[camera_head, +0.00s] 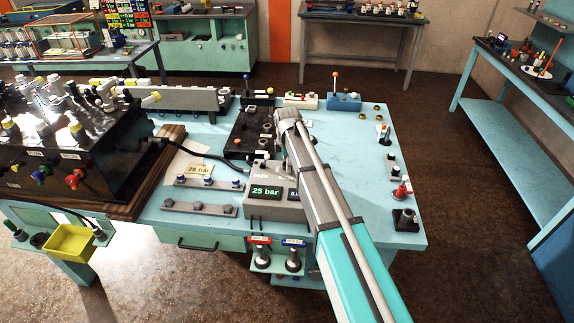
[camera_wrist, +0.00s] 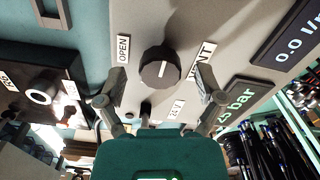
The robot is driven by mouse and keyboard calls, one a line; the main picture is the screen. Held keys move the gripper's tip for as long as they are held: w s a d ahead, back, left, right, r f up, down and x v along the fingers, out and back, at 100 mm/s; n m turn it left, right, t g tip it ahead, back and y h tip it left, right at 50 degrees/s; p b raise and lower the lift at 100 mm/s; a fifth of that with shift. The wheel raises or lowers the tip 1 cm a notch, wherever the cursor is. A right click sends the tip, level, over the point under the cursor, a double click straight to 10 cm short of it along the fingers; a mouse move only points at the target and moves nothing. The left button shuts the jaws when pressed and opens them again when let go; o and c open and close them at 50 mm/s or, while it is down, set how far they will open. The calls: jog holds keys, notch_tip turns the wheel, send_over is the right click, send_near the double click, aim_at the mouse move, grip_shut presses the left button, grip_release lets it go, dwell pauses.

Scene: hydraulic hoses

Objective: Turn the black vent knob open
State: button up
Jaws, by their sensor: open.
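The black vent knob (camera_wrist: 160,67) shows in the wrist view on the face of a grey box (camera_wrist: 228,88). Its pale mark stands near upright in that view. An OPEN label (camera_wrist: 123,49) is to its left and a VENT label (camera_wrist: 200,61) to its right. My gripper (camera_wrist: 160,82) is open, with one finger to the lower left of the knob and one to the lower right. I cannot tell whether either finger touches it. In the head view the grey box (camera_head: 261,212) has a green 25 bar display, and my arm hides the knob and fingers.
A small toggle (camera_wrist: 146,108) sits below the knob in the wrist view. On the blue bench (camera_head: 355,205), a black block (camera_head: 245,134) stands behind the box and a red-handled valve (camera_head: 401,190) to the right. A dark hose unit (camera_head: 60,140) fills the left.

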jog(key=c, duration=1.1)
jog(key=shift+c, duration=0.2)
jog(key=shift+m, duration=0.5)
jog(key=m, duration=0.2)
jog(key=shift+m, duration=0.4)
jog(key=m, duration=0.4)
jog(key=shift+m, duration=0.3)
jog(key=m, duration=0.9)
jog(key=shift+m, duration=0.3)
